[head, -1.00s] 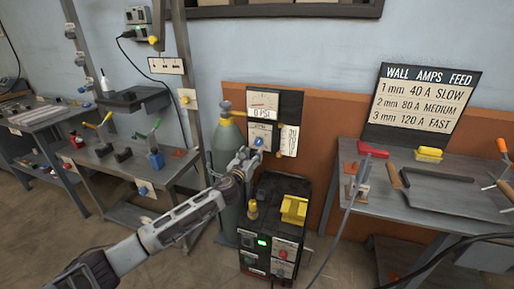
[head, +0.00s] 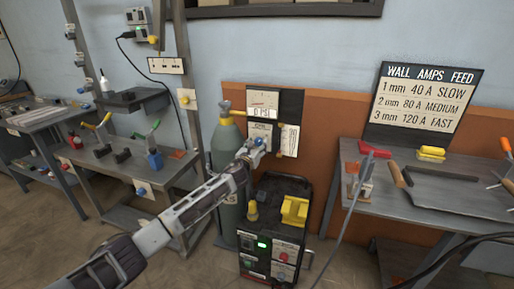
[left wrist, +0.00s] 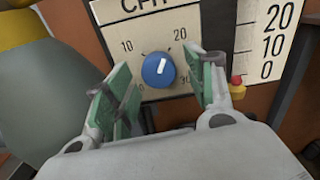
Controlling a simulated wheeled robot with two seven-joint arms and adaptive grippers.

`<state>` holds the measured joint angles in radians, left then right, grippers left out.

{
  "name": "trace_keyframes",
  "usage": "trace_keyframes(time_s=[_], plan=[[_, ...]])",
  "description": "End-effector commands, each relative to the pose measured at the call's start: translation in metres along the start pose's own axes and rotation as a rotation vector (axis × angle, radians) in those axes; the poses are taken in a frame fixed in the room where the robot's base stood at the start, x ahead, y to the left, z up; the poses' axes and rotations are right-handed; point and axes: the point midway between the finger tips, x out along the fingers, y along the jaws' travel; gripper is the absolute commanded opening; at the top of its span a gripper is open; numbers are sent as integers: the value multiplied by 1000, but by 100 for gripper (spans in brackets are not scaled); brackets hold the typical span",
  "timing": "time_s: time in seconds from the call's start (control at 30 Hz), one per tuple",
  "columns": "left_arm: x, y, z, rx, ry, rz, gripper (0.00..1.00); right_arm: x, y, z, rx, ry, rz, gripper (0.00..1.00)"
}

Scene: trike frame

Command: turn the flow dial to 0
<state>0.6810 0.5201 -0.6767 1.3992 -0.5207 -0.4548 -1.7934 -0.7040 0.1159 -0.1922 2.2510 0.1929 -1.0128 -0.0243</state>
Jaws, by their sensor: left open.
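The flow dial is a round blue knob with a white pointer mark. In the left wrist view the dial (left wrist: 158,70) sits on a pale panel marked 10, 20 and 30. Its mark points up and slightly right, between 10 and 20. My left gripper (left wrist: 165,77) is open, with a green-padded finger on either side of the dial and no clear contact. In the head view my left gripper (head: 250,153) is at the lower front of the dial panel, partly covering it. My right gripper is not in view.
A green gas cylinder (head: 225,150) stands just left of the panel. Below is a black welding machine (head: 272,240) with a yellow holder (head: 294,211) on top. A workbench (head: 450,190) with tools stands to the right. A settings sign (head: 425,105) stands behind it.

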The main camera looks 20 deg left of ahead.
Motion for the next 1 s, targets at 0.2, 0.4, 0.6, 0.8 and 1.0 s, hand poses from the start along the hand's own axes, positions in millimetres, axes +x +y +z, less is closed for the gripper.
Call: trace_keyframes(time_s=[0.2, 0.4, 0.6, 0.8, 1.0], plan=[[3, 0, 0, 0, 0, 1, 55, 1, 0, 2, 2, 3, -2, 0], [3, 0, 0, 0, 0, 1, 53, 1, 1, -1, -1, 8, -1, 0], [3, 0, 0, 0, 0, 1, 28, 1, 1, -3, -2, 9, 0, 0], [3, 0, 0, 0, 0, 1, 9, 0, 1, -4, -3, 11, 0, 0], [2, 0, 0, -15, 0, 1, 9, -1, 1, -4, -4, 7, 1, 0]])
